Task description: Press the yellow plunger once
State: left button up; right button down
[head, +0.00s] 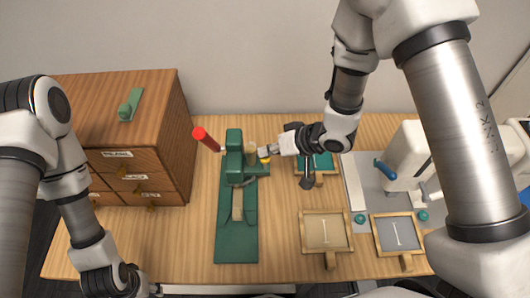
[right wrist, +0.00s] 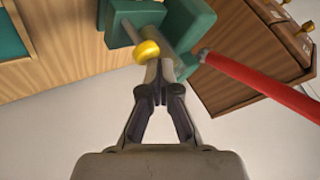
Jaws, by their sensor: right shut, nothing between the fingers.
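A green press (head: 236,240) stands on the wooden table, with a red lever handle (head: 206,139) sticking up to its left. The yellow plunger (right wrist: 147,51) is a small rounded knob beside the green press head in the right wrist view; a bit of it shows in the head view (head: 265,160). My right gripper (head: 265,151) is shut and empty, its tips right at the plunger. In the right wrist view its fingertips (right wrist: 158,68) overlap the knob's lower edge; I cannot tell if they touch. My left gripper (head: 152,290) is low at the front left, its fingers unclear.
A wooden drawer cabinet (head: 160,115) with labelled drawers and a green item (head: 130,104) on top stands left of the press. Framed trays (head: 326,213) (head: 397,215) lie to the right, near a white machine (head: 410,150). Bare table lies between press and cabinet.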

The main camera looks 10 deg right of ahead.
aim_at(267, 158)
jog(key=shift+r+p, duration=0.7)
jog(key=shift+r, duration=0.15)
notch_tip(267, 158, up, 5)
jog(key=p, duration=0.5)
jog(key=shift+r, duration=0.1)
dwell(0.4)
